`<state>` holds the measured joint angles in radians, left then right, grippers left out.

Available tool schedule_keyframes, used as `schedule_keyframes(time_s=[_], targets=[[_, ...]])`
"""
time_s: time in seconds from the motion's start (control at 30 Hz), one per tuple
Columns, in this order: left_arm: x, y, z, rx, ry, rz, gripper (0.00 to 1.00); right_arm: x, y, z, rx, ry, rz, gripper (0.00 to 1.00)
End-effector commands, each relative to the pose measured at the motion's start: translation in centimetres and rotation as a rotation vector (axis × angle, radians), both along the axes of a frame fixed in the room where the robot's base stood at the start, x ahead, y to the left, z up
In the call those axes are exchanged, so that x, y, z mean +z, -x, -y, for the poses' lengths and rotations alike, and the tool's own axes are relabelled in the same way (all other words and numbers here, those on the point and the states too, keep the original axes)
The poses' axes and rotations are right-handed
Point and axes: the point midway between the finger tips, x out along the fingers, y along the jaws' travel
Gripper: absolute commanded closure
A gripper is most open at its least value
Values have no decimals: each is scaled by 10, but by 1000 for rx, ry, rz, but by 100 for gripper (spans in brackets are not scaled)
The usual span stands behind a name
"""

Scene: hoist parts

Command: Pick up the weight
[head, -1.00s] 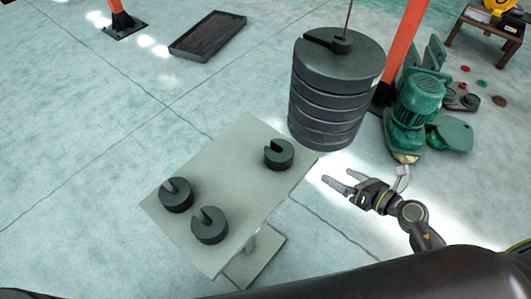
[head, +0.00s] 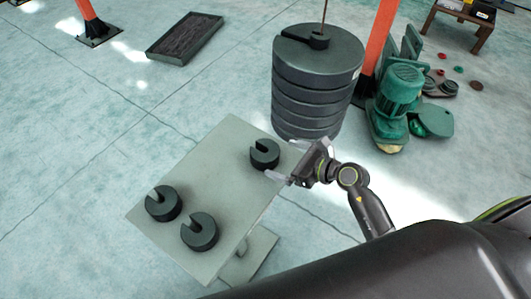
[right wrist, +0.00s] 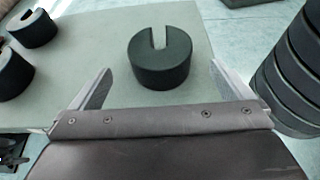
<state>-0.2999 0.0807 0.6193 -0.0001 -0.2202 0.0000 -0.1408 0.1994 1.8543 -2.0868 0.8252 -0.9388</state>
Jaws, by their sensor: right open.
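Three dark slotted weights sit on a small grey table (head: 215,165). One weight (head: 265,154) is near the table's far right corner. The other two, the left weight (head: 163,204) and the front weight (head: 199,231), are toward the near left side. My right gripper (head: 284,163) is open and empty, just right of the far right weight. In the right wrist view that weight (right wrist: 160,57) lies ahead, centred between the spread fingers and beyond their tips, with its slot facing away. The left gripper is not in view.
A tall stack of large dark discs (head: 313,85) with a rod stands on the floor behind the table. A green motor (head: 400,92) and an orange post (head: 377,40) are right of it. A black tray (head: 184,40) lies at the back left. The floor at left is clear.

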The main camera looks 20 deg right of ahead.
Motion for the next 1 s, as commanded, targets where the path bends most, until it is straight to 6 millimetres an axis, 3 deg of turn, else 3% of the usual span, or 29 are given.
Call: schedule_keyframes(time_s=[0.63,1.0], targets=[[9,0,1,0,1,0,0,-23,-49,-39,-1,-1,0,0],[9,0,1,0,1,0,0,-26,-55,-42,-2,1,0,3]])
